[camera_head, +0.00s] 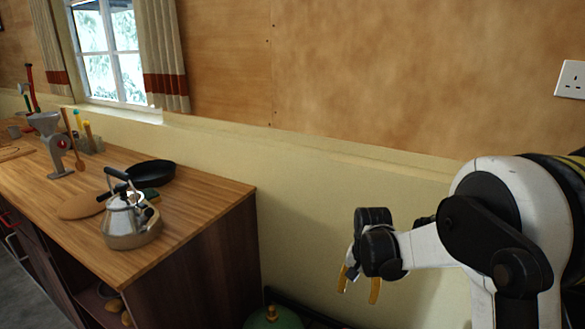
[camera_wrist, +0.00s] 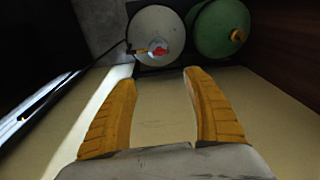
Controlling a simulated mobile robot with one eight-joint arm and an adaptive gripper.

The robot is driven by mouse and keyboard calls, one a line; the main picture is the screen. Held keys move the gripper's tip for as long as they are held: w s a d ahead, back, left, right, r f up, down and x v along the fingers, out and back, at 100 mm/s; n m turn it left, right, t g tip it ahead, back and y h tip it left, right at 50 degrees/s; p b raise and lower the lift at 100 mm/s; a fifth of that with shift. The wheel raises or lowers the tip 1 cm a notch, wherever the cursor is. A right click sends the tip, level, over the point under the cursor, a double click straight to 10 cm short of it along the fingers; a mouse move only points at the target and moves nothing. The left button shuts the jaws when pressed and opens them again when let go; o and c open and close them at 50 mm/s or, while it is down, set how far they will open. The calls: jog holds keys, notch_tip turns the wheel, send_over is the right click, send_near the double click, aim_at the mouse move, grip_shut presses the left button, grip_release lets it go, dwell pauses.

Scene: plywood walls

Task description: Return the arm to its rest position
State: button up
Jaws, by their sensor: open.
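My gripper (camera_head: 359,287) hangs at the right of the head view, its yellow fingers pointing down. It is beside the right end of the wooden counter, in front of the cream lower wall. In the wrist view my gripper (camera_wrist: 163,84) shows two yellow fingers spread apart with nothing between them. My white and black arm (camera_head: 480,225) is bent and reaches in from the right edge.
A wooden counter (camera_head: 220,195) at left bears a steel kettle (camera_head: 130,220), a black pan (camera_head: 151,172) and a grinder (camera_head: 52,140). A green round object (camera_head: 273,318) is low by the counter; beside it a pale round object (camera_wrist: 150,30) with a red part shows in the wrist view.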

jog(key=s+r+n+t, duration=0.3)
jog(key=s+r, duration=0.9)
jog(key=r, duration=0.3)
jog(key=s+r+n+t, duration=0.1)
jog(key=s+n+t, duration=0.1)
jog(key=s, duration=1)
jog(key=shift+r+t, duration=0.3)
jog(key=shift+t, duration=0.1)
